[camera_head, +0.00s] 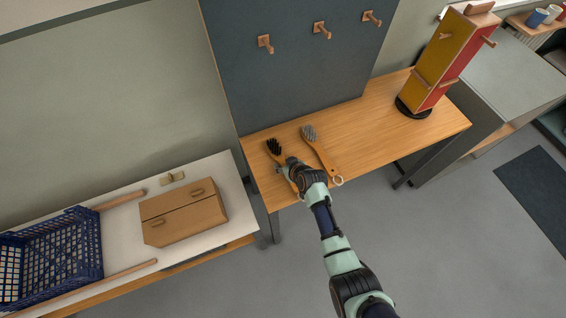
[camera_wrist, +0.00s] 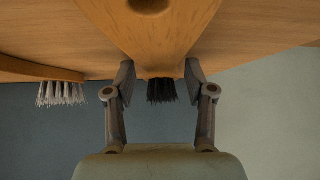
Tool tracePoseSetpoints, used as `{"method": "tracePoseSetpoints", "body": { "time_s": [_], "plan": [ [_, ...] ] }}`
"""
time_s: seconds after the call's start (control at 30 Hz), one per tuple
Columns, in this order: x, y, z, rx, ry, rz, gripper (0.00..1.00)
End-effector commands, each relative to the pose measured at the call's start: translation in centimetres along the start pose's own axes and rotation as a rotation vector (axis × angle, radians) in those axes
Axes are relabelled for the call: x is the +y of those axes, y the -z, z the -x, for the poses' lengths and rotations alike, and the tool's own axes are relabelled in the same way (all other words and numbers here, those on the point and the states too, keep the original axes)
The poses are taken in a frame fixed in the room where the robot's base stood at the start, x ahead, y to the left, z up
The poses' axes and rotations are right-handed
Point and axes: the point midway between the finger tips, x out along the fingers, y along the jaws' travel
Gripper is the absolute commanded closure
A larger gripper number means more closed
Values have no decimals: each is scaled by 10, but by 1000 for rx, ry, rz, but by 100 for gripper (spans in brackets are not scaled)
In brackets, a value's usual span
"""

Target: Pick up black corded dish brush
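The black-bristled dish brush (camera_head: 275,147) lies on the wooden table in the head view, its wooden handle running under my gripper (camera_head: 287,168). A pale cord loop shows by its handle end. In the wrist view, its wooden handle (camera_wrist: 155,40) has a dark hole and the black bristles (camera_wrist: 162,91) show between the fingers. My gripper (camera_wrist: 160,76) is open, with one finger on each side of the brush. Whether the fingers touch it cannot be told. A grey-bristled brush (camera_head: 309,134) with a cord loop lies to the right; its bristles (camera_wrist: 62,94) show at left in the wrist view.
The wooden table (camera_head: 385,120) has clear room right of the brushes. A yellow and red peg tower (camera_head: 438,65) stands at its far right. A dark board with wooden pegs (camera_head: 300,80) rises behind. A cardboard box (camera_head: 185,212) and blue crate (camera_head: 75,255) stand on the white table.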

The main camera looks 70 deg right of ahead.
Motion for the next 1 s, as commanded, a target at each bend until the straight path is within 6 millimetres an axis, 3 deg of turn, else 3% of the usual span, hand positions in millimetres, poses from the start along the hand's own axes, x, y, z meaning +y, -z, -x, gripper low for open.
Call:
{"method": "tracePoseSetpoints", "body": {
  "time_s": [0.03,0.3,0.7,0.87,1.0],
  "plan": [
    [0,0,0,0,0,0,59],
    [0,0,0,0,0,0,100],
    [0,10,9,2,0,1,100],
    [0,38,36,6,-1,2,100],
    [0,74,72,7,-1,2,100]
  ]
}}
